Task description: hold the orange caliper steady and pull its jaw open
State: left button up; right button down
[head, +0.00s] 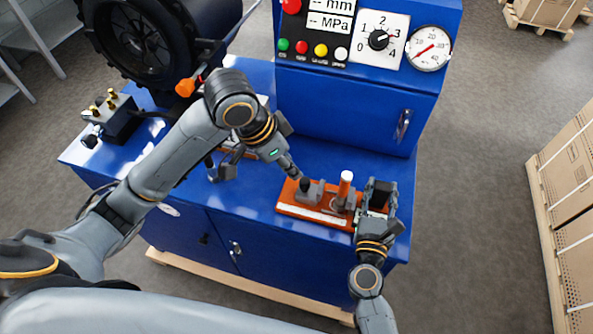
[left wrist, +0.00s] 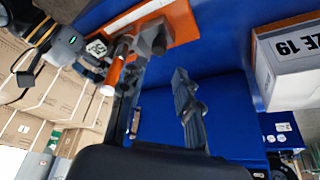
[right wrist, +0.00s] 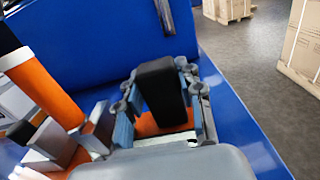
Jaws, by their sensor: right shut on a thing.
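The orange caliper (head: 288,208) lies on the blue bench top, with a pale scale strip, grey jaw blocks and an upright orange post (head: 345,184) with a pale band. The post also shows in the left wrist view (left wrist: 116,66) and right wrist view (right wrist: 48,92). My right gripper (head: 378,196) is at the caliper's right end, shut on a black upright block (right wrist: 160,95) that stands over the orange plate. My left gripper (head: 258,176) is open, with spread fingers, by the caliper's left end. In the left wrist view no object shows between its fingers (left wrist: 162,72).
A blue panel cabinet (head: 345,110) with a gauge and dial stands behind the caliper. A white box (left wrist: 290,65) marked 19 sits on the bench. A brass-fitted block (head: 112,118) is at the far left. The bench front edge is close to the caliper.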

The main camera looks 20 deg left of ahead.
pick_arm(q)
jog(key=shift+v, duration=1.55)
pick_arm(e)
jog(key=c, duration=0.8)
grip_release()
